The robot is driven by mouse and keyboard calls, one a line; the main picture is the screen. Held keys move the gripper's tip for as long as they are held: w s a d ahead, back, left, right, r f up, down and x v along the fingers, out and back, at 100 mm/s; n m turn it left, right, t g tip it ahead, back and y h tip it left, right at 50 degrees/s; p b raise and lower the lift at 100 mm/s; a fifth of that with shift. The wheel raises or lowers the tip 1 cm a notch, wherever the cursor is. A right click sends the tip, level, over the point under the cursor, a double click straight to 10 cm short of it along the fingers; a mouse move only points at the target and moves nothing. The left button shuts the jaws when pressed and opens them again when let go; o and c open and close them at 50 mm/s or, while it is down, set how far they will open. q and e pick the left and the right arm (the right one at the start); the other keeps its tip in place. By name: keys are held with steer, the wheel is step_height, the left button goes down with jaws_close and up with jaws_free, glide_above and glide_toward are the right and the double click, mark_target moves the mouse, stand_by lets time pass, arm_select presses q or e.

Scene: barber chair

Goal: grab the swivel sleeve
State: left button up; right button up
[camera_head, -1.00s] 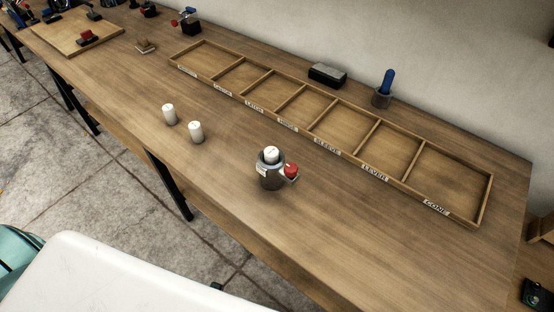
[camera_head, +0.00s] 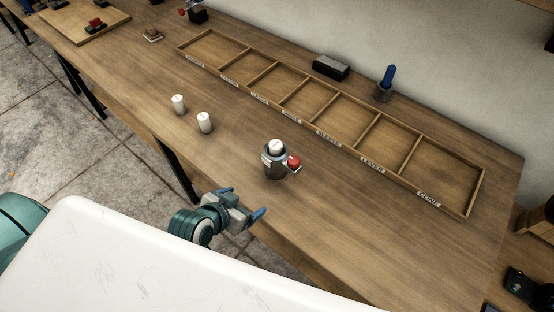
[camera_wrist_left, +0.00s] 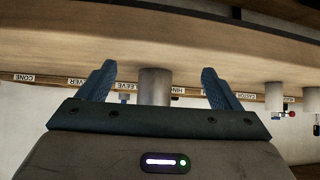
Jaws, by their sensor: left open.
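A dark grey metal cylinder (camera_head: 274,168) with a white top (camera_head: 277,147) and a red knob (camera_head: 293,161) at its side stands upright on the bench, and looks like the swivel sleeve, though I cannot be sure. My left gripper (camera_head: 246,201) is open and empty at the bench's front edge, short of this cylinder and apart from it. In the left wrist view, which looks upside down, a plain grey cylinder (camera_wrist_left: 155,87) appears between the two open blue fingers (camera_wrist_left: 158,84), ahead of them. The red knob is hidden there. My right gripper is not in view.
Two white cylinders (camera_head: 179,104) (camera_head: 204,122) stand to the left on the bench. A long labelled wooden tray (camera_head: 317,126) with several empty compartments lies behind. A dark block (camera_head: 330,67) and a blue-handled tool (camera_head: 387,82) stand near the wall. Bare bench surrounds the grey cylinder.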

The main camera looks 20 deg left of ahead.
mark_target(269, 167)
arm_select(q)
steer(key=w+r+t, duration=0.1)
steer(key=w+d+r+t, duration=0.1)
steer(key=w, duration=0.1)
steer(key=w+r+t, duration=0.1)
steer(key=shift+w+d+r+h, duration=0.15)
steer(key=shift+d+h, duration=0.15)
steer(key=shift+d, duration=0.05)
steer(key=shift+w+d+r+t, duration=0.1)
steer(key=shift+w+t, duration=0.25)
steer(key=shift+t, duration=0.05)
steer(key=p+x, duration=0.1)
steer(key=x, duration=0.4)
steer(key=shift+r+p, duration=0.1)
steer(key=shift+p, duration=0.25)
steer(key=shift+w, duration=0.15)
steer(key=shift+w+p, duration=0.35)
steer(key=shift+p, duration=0.05)
steer(key=shift+w+d+p, duration=0.15)
steer(key=shift+w+p, duration=0.3)
steer(key=shift+w, duration=0.1)
steer(key=shift+w+d+p, duration=0.2)
steer(key=shift+w+p, duration=0.2)
steer(key=shift+w, duration=0.15)
steer(key=shift+w+d+f, duration=0.15)
steer(key=shift+w+f, duration=0.65)
steer(key=shift+w, duration=0.15)
